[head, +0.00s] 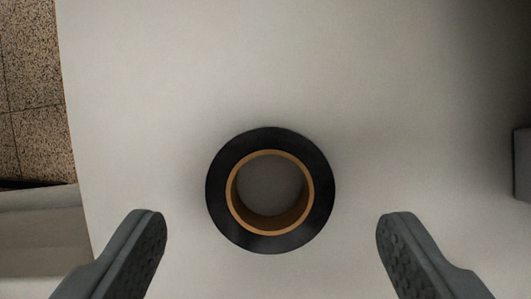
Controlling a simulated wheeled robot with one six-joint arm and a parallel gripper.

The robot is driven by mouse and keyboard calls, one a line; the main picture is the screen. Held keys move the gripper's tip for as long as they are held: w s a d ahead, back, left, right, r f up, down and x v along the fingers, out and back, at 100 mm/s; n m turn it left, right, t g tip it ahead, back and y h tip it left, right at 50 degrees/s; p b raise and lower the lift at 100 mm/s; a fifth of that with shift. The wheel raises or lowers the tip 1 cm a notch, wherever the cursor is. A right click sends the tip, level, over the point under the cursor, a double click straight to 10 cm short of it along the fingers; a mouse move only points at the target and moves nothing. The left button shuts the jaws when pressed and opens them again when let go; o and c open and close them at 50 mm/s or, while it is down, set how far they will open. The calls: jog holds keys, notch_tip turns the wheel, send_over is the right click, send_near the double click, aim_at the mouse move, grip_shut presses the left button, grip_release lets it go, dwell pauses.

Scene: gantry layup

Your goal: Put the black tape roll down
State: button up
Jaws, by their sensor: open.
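The black tape roll (223,190) lies flat on a pale, plain surface (300,60), with its brown core ring facing up and the surface showing through the hole. My gripper (271,222) is open, with one grey finger to the left of the roll and one to the right. There is a clear gap between each finger and the roll, and neither finger touches it. The gripper is empty. I cannot tell how high the fingers are above the surface.
The pale surface ends at the left, where a speckled tiled floor (30,90) and a light grey ledge (40,235) show. A grey block (523,165) stands at the right edge. The surface around the roll is clear, and the upper right is in shadow.

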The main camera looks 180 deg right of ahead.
jog(key=shift+x, duration=1.25)
jog(key=c, duration=1.1)
jog(key=shift+r, duration=5.05)
jog(key=shift+c, duration=0.2)
